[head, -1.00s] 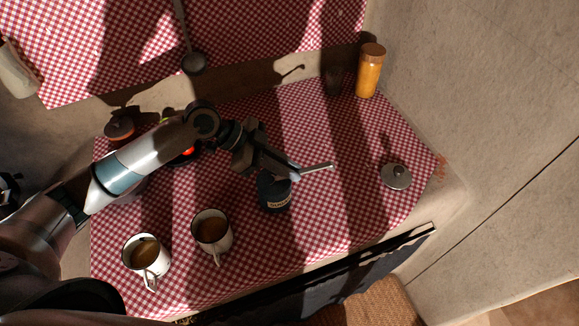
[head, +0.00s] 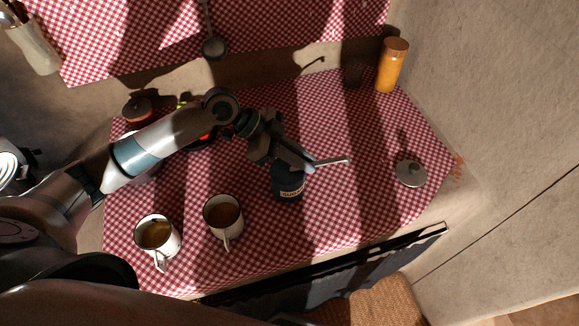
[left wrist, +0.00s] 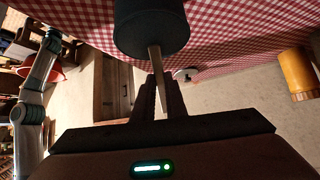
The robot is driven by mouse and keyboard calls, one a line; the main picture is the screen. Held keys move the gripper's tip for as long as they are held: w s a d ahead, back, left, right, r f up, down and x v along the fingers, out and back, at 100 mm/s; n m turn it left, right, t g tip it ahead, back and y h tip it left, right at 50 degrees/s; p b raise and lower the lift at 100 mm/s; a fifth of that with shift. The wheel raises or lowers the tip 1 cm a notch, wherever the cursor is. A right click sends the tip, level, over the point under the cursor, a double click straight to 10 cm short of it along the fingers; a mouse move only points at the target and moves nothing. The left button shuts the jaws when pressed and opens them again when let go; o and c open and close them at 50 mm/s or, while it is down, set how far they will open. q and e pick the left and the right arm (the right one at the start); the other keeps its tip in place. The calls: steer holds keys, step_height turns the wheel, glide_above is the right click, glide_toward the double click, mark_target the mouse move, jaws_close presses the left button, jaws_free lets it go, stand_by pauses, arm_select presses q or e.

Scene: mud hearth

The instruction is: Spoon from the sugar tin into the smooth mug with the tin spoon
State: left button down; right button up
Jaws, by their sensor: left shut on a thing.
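The dark sugar tin (head: 289,187) stands on the checked cloth, with its label facing the front. It also shows as a dark cylinder at the top of the left wrist view (left wrist: 150,30). My left gripper (head: 303,163) is at the tin's top, shut on the tin spoon (head: 332,161). The spoon's handle sticks out to the right; its bowl is hidden. In the left wrist view the spoon (left wrist: 156,62) runs between the fingers up to the tin. Two white dark-rimmed mugs (head: 223,217) (head: 157,236) hold brown liquid; I cannot tell which is the smooth one.
A metal lid (head: 410,173) lies at the right of the cloth. An orange jar (head: 392,65) stands at the back right. A ladle (head: 213,46) is at the back. A small lidded pot (head: 138,109) is behind my left arm. The cloth between tin and lid is clear.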

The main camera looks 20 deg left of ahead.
arm_select(q)
steer(key=shift+r, duration=0.1)
stand_by(0.5)
steer(key=shift+r+p, duration=1.9)
steer(key=shift+r, duration=0.4)
steer(key=shift+s+a+r+n+t+b, duration=0.15)
steer(key=shift+a+r+n+t+b, duration=0.2)
steer(key=shift+a+b, duration=0.35)
steer(key=s+a+r+n+t+y+b, duration=0.1)
steer(key=s+a+r+n+t+b, duration=0.1)
steer(key=a, duration=0.6)
steer(key=shift+r+n+t+y+b, duration=0.3)
steer(key=shift+r+n+t+b, duration=0.5)
steer(key=shift+n+b, duration=0.6)
steer(key=shift+r, duration=0.1)
